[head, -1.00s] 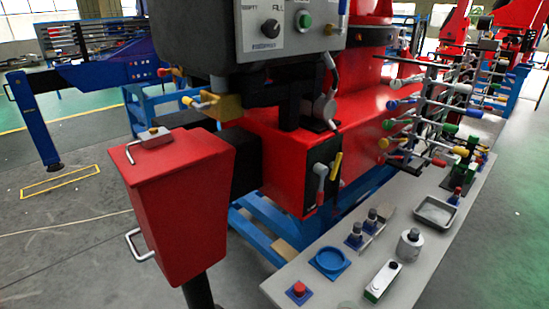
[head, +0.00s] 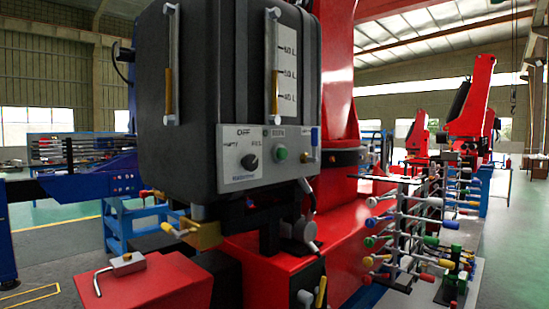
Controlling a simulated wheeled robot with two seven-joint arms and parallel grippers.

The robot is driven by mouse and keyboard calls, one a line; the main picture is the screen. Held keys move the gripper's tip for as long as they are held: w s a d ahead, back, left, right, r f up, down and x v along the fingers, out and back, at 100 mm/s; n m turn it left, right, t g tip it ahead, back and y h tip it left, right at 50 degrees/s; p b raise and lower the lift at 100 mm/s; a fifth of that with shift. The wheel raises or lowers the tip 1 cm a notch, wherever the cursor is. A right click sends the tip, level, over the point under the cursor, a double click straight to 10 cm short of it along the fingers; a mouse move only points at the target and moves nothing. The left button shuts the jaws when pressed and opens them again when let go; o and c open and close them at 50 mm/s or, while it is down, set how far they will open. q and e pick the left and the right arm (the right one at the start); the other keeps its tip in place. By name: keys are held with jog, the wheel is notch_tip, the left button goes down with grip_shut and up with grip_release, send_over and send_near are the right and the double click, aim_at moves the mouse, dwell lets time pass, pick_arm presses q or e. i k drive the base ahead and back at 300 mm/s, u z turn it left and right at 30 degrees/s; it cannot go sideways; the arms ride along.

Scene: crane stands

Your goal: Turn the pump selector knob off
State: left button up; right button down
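The pump selector knob (head: 251,162) is a small dark round knob on a light grey panel (head: 232,178) low on the front of a black tank unit (head: 205,85). The panel reads OFF above the knob, with further lettering to its left and right. Which mark the knob points at is too small to tell. A green round button (head: 280,153) sits to the right of the knob. Neither of my grippers is in the head view.
A red box with a metal handle (head: 140,285) stands at lower left. A rack of coloured levers (head: 415,230) is at right. The space before the panel looks clear.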

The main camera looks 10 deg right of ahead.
aim_at(250, 162)
jog(key=k, duration=1.2)
jog(key=z, duration=0.9)
jog(key=i, duration=1.8)
jog(key=u, duration=0.45)
